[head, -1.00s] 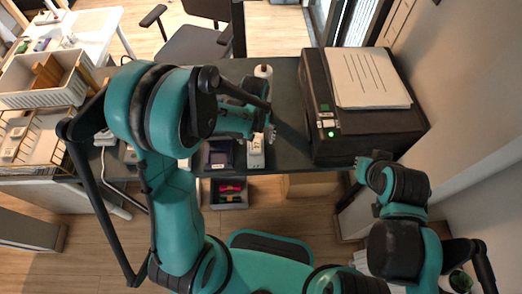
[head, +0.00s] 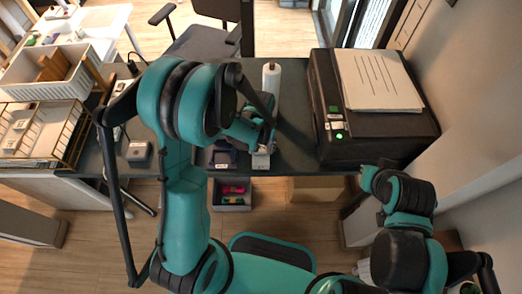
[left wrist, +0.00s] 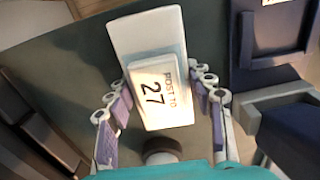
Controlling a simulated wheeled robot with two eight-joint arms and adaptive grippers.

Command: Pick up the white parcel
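The white parcel (left wrist: 160,92), printed "POST TO 27", shows in the left wrist view on a longer white slab (left wrist: 150,32). My left gripper (left wrist: 168,100) is open, with purple-padded fingers on either side of the parcel. The right finger stands a little apart from it; I cannot tell whether the left one touches. In the head view my left gripper (head: 258,138) is over the desk and mostly hides the parcel, of which a pale end (head: 261,161) shows. The end of my right arm is by the desk's front right edge; its fingers cannot be made out.
A black printer (head: 372,137) with paper on top stands right of the parcel. A white roll (head: 270,78) stands behind it. A dark tray (head: 223,158) is just left. A wire basket (head: 40,135) and white crate (head: 52,75) are far left. An open drawer (head: 232,203) is below.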

